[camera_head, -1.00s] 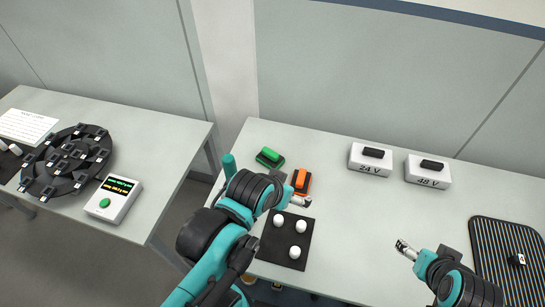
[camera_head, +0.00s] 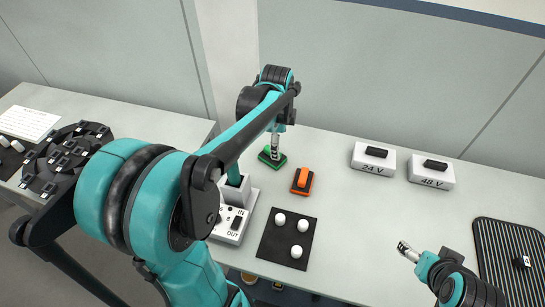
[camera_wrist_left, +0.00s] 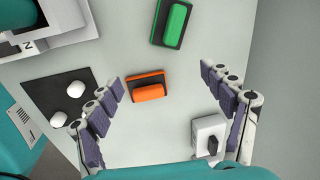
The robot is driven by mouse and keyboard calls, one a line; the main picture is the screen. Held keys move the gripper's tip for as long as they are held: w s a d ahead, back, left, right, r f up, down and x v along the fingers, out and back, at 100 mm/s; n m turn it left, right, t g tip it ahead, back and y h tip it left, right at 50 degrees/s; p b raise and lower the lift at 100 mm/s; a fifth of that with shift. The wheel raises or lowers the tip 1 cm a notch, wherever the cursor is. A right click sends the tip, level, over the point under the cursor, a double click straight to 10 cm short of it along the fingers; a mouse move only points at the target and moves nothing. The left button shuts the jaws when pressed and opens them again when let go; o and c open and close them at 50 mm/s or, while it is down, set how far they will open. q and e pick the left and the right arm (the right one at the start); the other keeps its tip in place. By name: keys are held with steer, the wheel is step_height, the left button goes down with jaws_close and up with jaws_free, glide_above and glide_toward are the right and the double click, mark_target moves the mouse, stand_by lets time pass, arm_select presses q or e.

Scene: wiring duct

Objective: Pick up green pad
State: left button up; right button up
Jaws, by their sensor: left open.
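The green pad (camera_head: 270,160), a green block on a dark base, lies on the right table near its back left corner. In the left wrist view the green pad (camera_wrist_left: 173,23) is at the top, beyond the fingertips. My left gripper (camera_head: 274,146) is above the table close to the green pad, partly hidden by its own wrist. The left wrist view shows the left gripper (camera_wrist_left: 161,77) open and empty, with the orange pad (camera_wrist_left: 148,89) showing between its fingers. My right gripper (camera_head: 405,250) is above the table at the lower right, too small to read its jaws.
The orange pad (camera_head: 302,181) lies right of the green pad. A black mat (camera_head: 268,246) with white knobs and a white IN/OUT box (camera_head: 245,222) are in front. The 24V box (camera_head: 360,165), 48V box (camera_head: 418,180) and ribbed tray (camera_head: 490,245) stand to the right. The table's centre is clear.

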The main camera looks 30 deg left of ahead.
arm_select(q)
steer(key=w+a+f+m+g, duration=0.1)
steer(key=w+a+f+m, duration=0.3)
steer(key=a+f, duration=0.1)
steer(key=shift+w+a+f+m+g, duration=0.1)
steer(key=shift+f+m+g, duration=0.1)
steer(key=shift+m+g, duration=0.2)
steer(key=shift+w+a+f, duration=0.1)
steer(key=shift+f, duration=0.25)
steer(key=f+b, duration=0.2)
steer(key=f, duration=0.1)
steer(key=f+b, duration=0.2)
steer(key=f, duration=0.2)
steer(key=shift+d+f, duration=0.2)
steer(key=shift+f, duration=0.05)
steer(key=shift+r, duration=0.1)
steer(key=c, duration=1.4)
steer(key=shift+o, duration=0.2)
steer(key=shift+r, duration=0.15)
